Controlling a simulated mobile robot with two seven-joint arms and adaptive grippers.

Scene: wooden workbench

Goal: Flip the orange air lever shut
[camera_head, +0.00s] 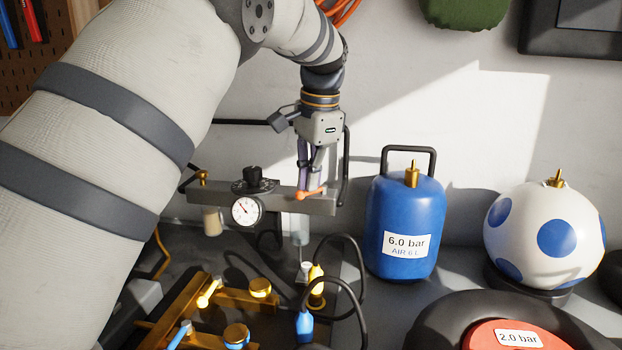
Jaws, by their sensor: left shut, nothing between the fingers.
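The orange air lever (310,193) sits on top of the right part of a grey manifold bar (270,202). It lies roughly along the bar, tilted a little. My left gripper (310,188) points down right at the lever, with its fingertips touching it or just behind it; I cannot tell which. Its fingers are shut with nothing between them, and they hide part of the lever's left end. A round pressure gauge (246,210) and a black knob (254,180) are on the bar to the left. My right gripper is not in view.
A blue air tank (405,228) marked 6.0 bar stands right of the bar. A white ball with blue spots (545,237) and a black tyre (440,322) are farther right. A yellow fixture (205,312) and black hoses (361,265) lie in front.

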